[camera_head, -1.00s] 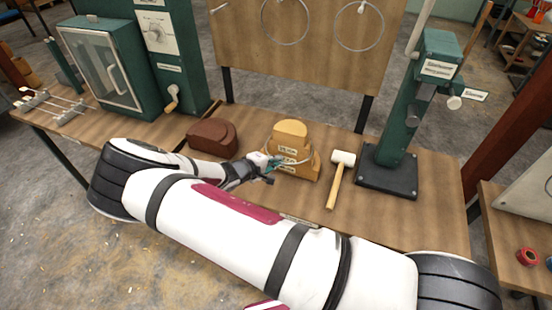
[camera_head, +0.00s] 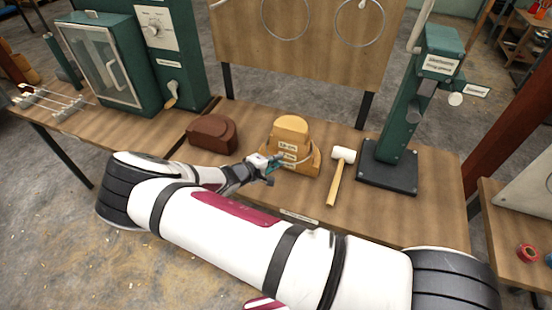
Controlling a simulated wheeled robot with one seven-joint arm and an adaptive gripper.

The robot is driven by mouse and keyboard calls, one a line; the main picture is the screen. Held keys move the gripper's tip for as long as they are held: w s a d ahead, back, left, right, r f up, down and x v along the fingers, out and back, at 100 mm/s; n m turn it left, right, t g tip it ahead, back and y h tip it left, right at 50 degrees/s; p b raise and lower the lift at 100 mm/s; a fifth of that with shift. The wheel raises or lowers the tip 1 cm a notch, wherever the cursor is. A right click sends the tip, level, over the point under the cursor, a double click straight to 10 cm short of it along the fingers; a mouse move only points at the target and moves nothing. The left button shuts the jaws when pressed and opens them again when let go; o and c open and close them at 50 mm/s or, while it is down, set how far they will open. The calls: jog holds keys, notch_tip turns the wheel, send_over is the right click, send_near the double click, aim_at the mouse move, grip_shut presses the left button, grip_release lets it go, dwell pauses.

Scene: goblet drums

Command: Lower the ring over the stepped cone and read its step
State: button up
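The stepped cone (camera_head: 291,128), a tan wooden block with labelled steps, stands upright on the workbench. A thin pale ring (camera_head: 309,161) lies around its lower part; its far side is hidden behind the cone. My gripper (camera_head: 273,168), with teal fingertips, is at the cone's front left, close to the ring's near edge. The fingers are too small to show whether they are shut on the ring or apart from it. The step labels are too small to read.
A brown wooden block (camera_head: 212,133) sits left of the cone. A white-headed mallet (camera_head: 341,172) lies to its right, before a green stand (camera_head: 403,120). Two rings (camera_head: 360,46) hang on the board behind. A green glass-fronted cabinet (camera_head: 108,65) stands at left.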

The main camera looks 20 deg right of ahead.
jog(key=shift+o, duration=1)
jog(key=o, duration=0.6)
jog(key=shift+c, duration=0.2)
jog(key=shift+a, duration=0.1)
jog(key=v, duration=1.2)
